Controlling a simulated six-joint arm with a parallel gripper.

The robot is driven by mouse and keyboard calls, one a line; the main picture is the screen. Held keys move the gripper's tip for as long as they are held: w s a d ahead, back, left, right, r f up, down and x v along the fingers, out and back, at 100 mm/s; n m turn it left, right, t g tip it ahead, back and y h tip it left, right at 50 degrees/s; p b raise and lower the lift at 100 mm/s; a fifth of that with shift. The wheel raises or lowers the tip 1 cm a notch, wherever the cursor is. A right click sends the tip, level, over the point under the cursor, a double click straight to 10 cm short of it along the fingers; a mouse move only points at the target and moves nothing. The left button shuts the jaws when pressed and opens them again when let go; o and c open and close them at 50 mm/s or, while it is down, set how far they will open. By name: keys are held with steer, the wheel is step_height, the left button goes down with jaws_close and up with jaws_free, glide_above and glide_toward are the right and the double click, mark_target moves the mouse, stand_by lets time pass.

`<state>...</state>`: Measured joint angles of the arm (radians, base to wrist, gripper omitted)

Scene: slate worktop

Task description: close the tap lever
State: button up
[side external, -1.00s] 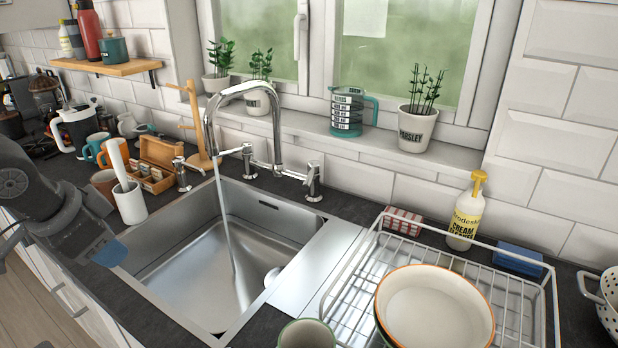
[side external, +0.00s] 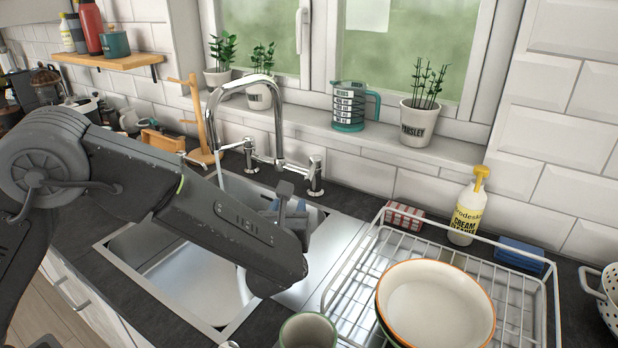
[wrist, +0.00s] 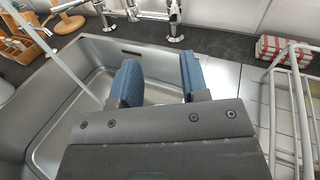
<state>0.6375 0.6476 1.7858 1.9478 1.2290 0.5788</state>
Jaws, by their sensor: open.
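The chrome tap (side external: 277,125) stands behind the sink with a tall curved spout. Water (side external: 220,168) runs from the spout; the stream also shows in the wrist view (wrist: 68,62). A left lever handle (side external: 233,145) and a right lever handle (side external: 294,175) sit on the two tap valves, both pointing left. In the wrist view the right valve (wrist: 175,20) stands beyond my fingers, near the top edge. My gripper (side external: 287,207) is over the right part of the sink, short of the right valve. Its blue-padded fingers (wrist: 160,80) are apart, with nothing between them.
The steel sink (side external: 140,292) lies below my arm. A wire dish rack (side external: 345,285) with a bowl (side external: 436,305) stands to the right. A green mug (side external: 308,332) is in front. Potted plants and a jug (side external: 349,106) line the sill behind the tap.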

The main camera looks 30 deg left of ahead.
mark_target(309, 175)
steer(key=shift+m+t+h, duration=0.3)
steer(key=shift+m, duration=0.3)
steer(key=x, duration=0.4)
steer(key=d+x, duration=0.1)
steer(key=x, duration=0.8)
steer(key=shift+w+d+f, duration=0.15)
steer(key=shift+w+f, duration=0.15)
steer(key=shift+w, duration=0.4)
jaws_close()
